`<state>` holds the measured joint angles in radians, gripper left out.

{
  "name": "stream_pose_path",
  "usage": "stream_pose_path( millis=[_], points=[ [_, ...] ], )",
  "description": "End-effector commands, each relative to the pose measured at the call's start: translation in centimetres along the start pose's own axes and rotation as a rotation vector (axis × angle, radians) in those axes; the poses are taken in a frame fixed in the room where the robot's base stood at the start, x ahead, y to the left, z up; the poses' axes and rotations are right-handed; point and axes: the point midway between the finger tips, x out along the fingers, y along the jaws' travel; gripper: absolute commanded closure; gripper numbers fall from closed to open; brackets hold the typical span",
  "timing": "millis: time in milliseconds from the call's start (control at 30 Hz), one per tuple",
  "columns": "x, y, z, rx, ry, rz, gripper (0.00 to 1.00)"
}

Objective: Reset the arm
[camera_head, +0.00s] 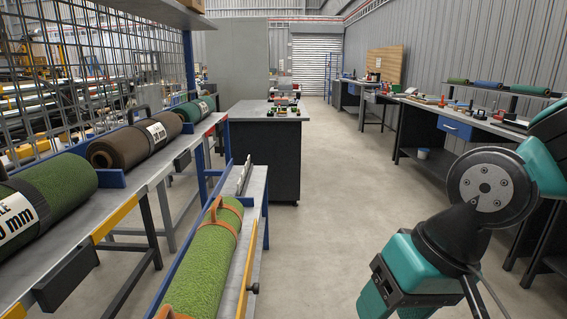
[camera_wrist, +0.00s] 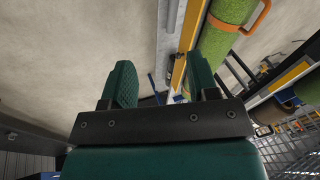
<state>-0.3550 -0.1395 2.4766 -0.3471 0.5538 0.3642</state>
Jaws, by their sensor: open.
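My arm (camera_head: 490,195), teal and dark grey, is folded at the right side of the head view, over the open floor. My gripper (camera_wrist: 163,82) shows in the wrist view with its two green fingers apart and nothing between them. A light green turf roll (camera_head: 204,264) with a brown strap handle lies on the low bench at left centre. It also shows in the wrist view (camera_wrist: 224,38), beyond the right finger. In the head view I cannot make out the fingers.
A rack shelf at left holds a dark green roll (camera_head: 45,190), a brown roll (camera_head: 124,150) and a smaller green roll (camera_head: 190,110). A dark cabinet (camera_head: 268,155) stands at centre. A long workbench (camera_head: 458,128) runs along the right wall. The middle aisle floor (camera_head: 345,180) is clear.

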Motion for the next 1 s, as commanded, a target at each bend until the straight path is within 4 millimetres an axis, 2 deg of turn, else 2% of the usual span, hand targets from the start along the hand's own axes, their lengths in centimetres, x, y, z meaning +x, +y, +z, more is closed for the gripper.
stream_pose_path(
  millis=[100,167,200,600,767,1000],
  points=[
    [-2.1,0.1,3.5,-0.231,-0.048,-0.029,0.46],
    [-2.9,0.1,5.3,-0.349,-0.074,-0.045,0.46],
    [-4.0,-0.2,5.8,-0.403,-0.086,-0.053,0.46],
    [-13.8,-3.6,3.7,-0.389,-0.087,-0.051,0.46],
    [-15.5,-4.2,3.4,-0.388,-0.086,-0.05,0.46],
    [-15.4,-4.2,3.4,-0.388,-0.086,-0.05,0.46]
  ],
)
